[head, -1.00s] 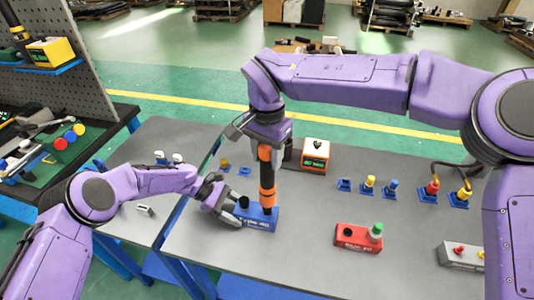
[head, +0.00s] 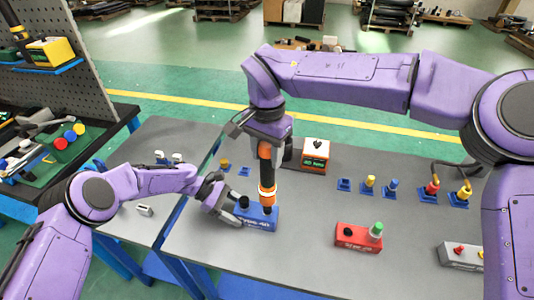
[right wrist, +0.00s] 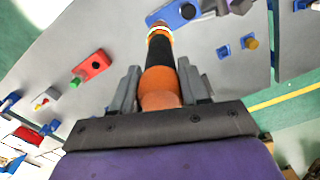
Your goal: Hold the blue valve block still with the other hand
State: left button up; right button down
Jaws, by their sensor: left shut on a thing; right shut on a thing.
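The blue valve block (head: 262,223) lies on the grey table, marked "Type-40" on its front, with a black knob (head: 243,202) on its left part. My left gripper (head: 230,212) is shut on the block's left end. My right gripper (head: 266,150) is shut on an orange and black driver tool (head: 266,172), which points down with its tip at the top of the block. In the right wrist view the tool (right wrist: 160,75) runs from between the fingers to the blue block (right wrist: 178,14). The exact contact at the tip is too small to tell.
A red block (head: 357,238) with a green knob stands to the right. A grey block (head: 458,254) is farther right. Blue holders with yellow, blue and red pieces (head: 390,187) line the back right. A boxy orange and white device (head: 315,155) stands behind.

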jog(key=shift+r, duration=2.4)
pick_arm(q)
jog(key=o, duration=1.3)
jog(key=shift+o, duration=0.2)
jog(key=v, duration=1.2)
